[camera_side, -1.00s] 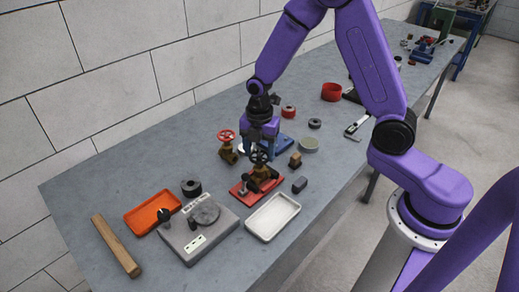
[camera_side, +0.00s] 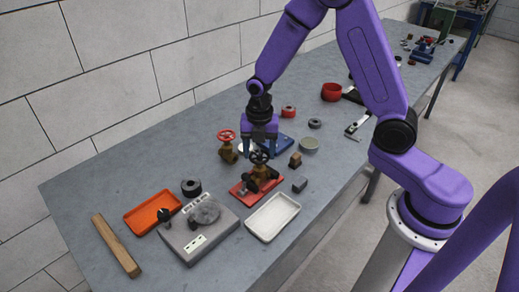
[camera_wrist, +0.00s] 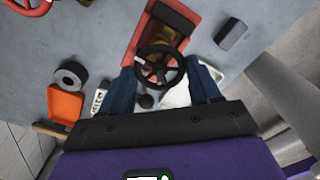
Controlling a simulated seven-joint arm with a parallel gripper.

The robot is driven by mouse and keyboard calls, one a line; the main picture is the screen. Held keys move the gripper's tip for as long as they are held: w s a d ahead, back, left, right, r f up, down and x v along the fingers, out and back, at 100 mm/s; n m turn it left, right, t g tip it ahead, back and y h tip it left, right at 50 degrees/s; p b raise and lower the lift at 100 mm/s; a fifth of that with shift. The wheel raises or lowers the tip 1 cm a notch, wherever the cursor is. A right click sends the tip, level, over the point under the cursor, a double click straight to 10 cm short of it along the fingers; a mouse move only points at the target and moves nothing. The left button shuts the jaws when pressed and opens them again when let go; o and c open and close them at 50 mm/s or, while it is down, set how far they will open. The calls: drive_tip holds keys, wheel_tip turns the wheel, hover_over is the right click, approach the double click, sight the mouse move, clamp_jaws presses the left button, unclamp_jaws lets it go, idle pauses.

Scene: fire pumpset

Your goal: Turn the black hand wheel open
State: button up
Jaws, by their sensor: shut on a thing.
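The black hand wheel (camera_side: 259,157) tops a brass valve (camera_side: 260,172) on a red base plate (camera_side: 240,190) near the middle of the bench. In the wrist view the black wheel (camera_wrist: 160,64) is seen from above, with spokes and a round hub. My gripper (camera_side: 259,150) points down over the wheel. In the wrist view its two blue fingers (camera_wrist: 161,80) stand at the left and right of the rim, shut on the wheel. The exact finger contact is partly hidden.
A second brass valve with a red wheel (camera_side: 226,135) stands close behind at the left. A white tray (camera_side: 272,236), a small dark block (camera_side: 299,184) and a brown block (camera_side: 295,160) are nearby. A grey device (camera_side: 187,243) and an orange tray (camera_side: 133,222) lie front left.

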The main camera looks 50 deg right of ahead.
drive_tip(key=o, duration=1.1)
drive_tip(key=shift+c, duration=0.2)
wheel_tip(320, 180, up, 18)
drive_tip(key=shift+f, duration=0.25)
drive_tip(key=shift+s, duration=0.1)
drive_tip(key=s+f+m, duration=0.2)
drive_tip(key=s+m, duration=0.4)
drive_tip(key=s, duration=0.7)
drive_tip(key=s+f+m, duration=0.2)
drive_tip(key=s+m, duration=0.5)
drive_tip(key=s, duration=0.6)
drive_tip(key=shift+s+f, duration=0.25)
